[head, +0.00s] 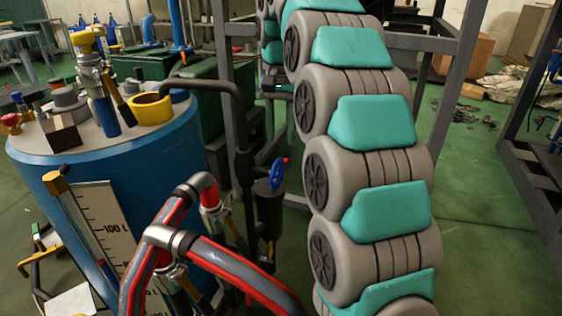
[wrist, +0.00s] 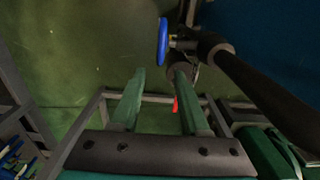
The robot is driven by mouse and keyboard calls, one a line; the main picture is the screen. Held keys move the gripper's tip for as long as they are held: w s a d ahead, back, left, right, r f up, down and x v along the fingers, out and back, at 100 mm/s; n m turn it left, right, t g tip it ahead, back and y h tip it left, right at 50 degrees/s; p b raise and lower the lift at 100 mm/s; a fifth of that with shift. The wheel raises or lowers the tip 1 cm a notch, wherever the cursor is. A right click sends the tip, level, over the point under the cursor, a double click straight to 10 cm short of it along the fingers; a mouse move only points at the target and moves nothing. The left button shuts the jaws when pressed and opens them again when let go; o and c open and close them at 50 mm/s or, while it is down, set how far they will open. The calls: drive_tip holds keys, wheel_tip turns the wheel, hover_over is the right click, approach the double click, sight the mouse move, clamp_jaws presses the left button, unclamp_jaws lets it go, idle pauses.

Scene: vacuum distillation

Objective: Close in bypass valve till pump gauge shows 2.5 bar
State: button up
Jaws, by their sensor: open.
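A blue handwheel (head: 277,174) sits on a dark valve body beside vertical dark piping, right of the blue tank. In the wrist view the blue handwheel (wrist: 162,42) is seen nearly edge-on, beyond my fingertips and apart from them. My gripper (wrist: 160,76) is open and empty, with two green fingers pointing toward the wheel and pipe. A small red part (wrist: 176,105) shows near the right finger. I cannot make out my gripper in the head view. No pump gauge can be read in either view.
The blue tank (head: 120,170) with a litre scale (head: 103,225) stands at left. A thick dark pipe (wrist: 265,90) runs diagonally at right in the wrist view. Grey frame posts stand behind; green floor lies open at right.

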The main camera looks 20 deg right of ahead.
sight(281, 160)
drive_tip(key=shift+f, duration=3.85)
clamp_jaws()
